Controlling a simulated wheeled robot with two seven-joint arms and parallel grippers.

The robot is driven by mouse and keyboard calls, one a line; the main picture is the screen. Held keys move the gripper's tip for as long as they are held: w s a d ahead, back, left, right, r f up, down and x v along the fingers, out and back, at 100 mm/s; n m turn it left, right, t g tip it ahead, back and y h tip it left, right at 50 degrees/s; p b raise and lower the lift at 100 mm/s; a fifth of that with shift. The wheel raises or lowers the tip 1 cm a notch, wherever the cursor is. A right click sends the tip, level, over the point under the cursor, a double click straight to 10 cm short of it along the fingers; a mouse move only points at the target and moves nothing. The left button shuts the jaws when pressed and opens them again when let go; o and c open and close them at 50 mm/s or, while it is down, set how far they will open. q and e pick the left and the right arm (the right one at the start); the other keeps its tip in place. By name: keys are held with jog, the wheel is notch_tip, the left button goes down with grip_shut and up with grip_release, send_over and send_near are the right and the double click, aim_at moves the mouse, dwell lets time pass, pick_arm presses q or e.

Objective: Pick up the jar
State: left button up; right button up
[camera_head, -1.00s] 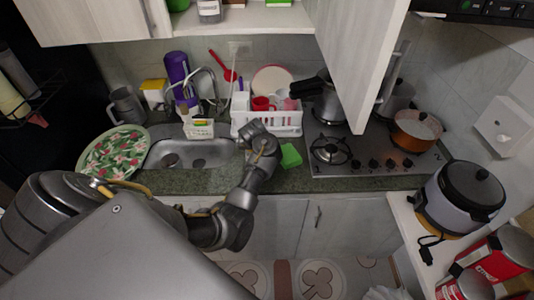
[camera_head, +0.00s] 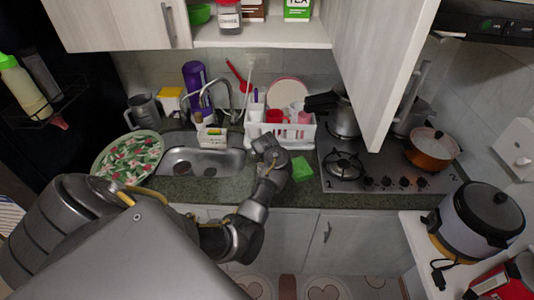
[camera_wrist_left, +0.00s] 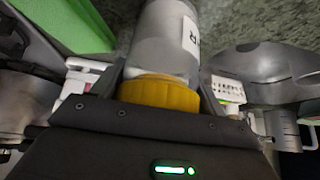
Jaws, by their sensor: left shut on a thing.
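In the left wrist view, a clear grey jar (camera_wrist_left: 166,40) with a yellow lid (camera_wrist_left: 160,92) and a white label is between the fingers of my left gripper (camera_wrist_left: 164,78). The gripper is shut on it at the lid end. In the head view, my left gripper (camera_head: 270,150) is over the counter between the sink and the green sponge; its fingers and the held jar are hidden there. Another jar (camera_head: 229,17) with a white label stands on the open cabinet shelf at the top. My right gripper is not in view.
The shelf (camera_head: 262,35) also holds a green bowl (camera_head: 200,13) and boxes. An open cabinet door (camera_head: 380,70) hangs on its right. A white dish rack (camera_head: 282,133), faucet (camera_head: 212,92), and stove (camera_head: 375,170) with pots line the counter (camera_head: 210,190).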

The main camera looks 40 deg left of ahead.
pick_arm(q)
jog(key=shift+c, duration=1.4)
jog(key=shift+w+a+r, duration=0.1)
jog(key=shift+r, duration=0.1)
jog(key=shift+r, duration=0.25)
jog(key=r, duration=0.2)
jog(key=s+r, duration=0.1)
jog(key=r, duration=0.1)
jog(key=s+r, duration=0.1)
jog(key=r, duration=0.1)
jog(key=s+d+r, duration=0.2)
jog(key=s+r, duration=0.4)
jog(key=s, duration=0.6)
jog(key=shift+a+r, duration=0.1)
